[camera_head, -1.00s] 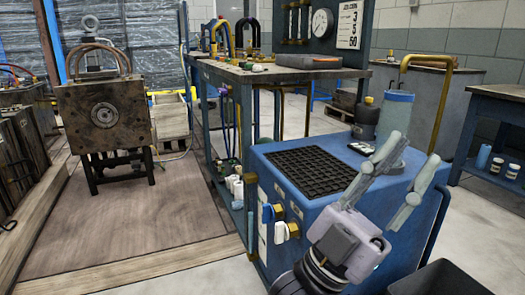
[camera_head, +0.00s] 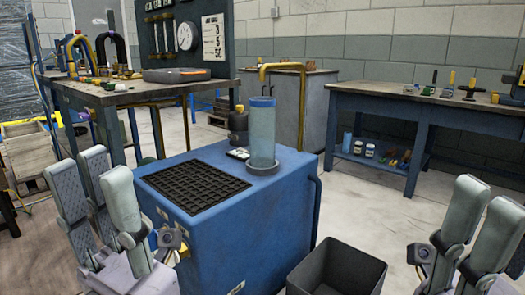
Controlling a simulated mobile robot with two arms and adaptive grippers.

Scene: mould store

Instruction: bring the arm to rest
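My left gripper (camera_head: 94,172) is at the lower left, in front of the blue cart's left side. Its pale fingers point up and stand apart, with nothing held between them. My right gripper (camera_head: 487,196) is at the lower right edge, over the floor to the right of the black bin. Its fingers also point up with a gap and no object between them; part of it is cut off by the frame.
A blue cart (camera_head: 240,215) carries a black grid mat (camera_head: 192,186) and a clear bluish cylinder (camera_head: 262,135). An open black bin (camera_head: 336,268) stands before it. Workbenches stand behind left (camera_head: 130,95) and right (camera_head: 440,106).

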